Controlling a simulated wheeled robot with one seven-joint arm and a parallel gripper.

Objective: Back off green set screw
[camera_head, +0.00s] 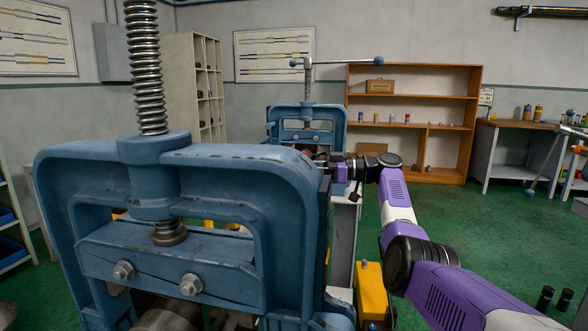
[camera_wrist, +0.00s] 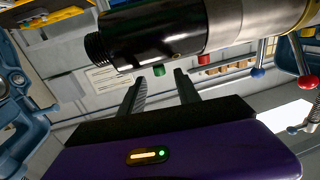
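The green set screw (camera_wrist: 159,71) is a small green cylinder sticking out from the black threaded pipe piece (camera_wrist: 150,42) in the wrist view. My gripper (camera_wrist: 158,80) has its two dark fingers apart, with the tips on either side of the green screw in the picture. I cannot tell whether they touch it or how deep they reach. A red set screw (camera_wrist: 204,59) sits to the right, close to the bare metal pipe section (camera_wrist: 245,25).
A second blue vise (camera_head: 306,117) stands behind the large one. A yellow box (camera_head: 371,292) is below my arm. In the wrist view, rods with a blue ball (camera_wrist: 257,72) and a red ball (camera_wrist: 307,82) are at the right.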

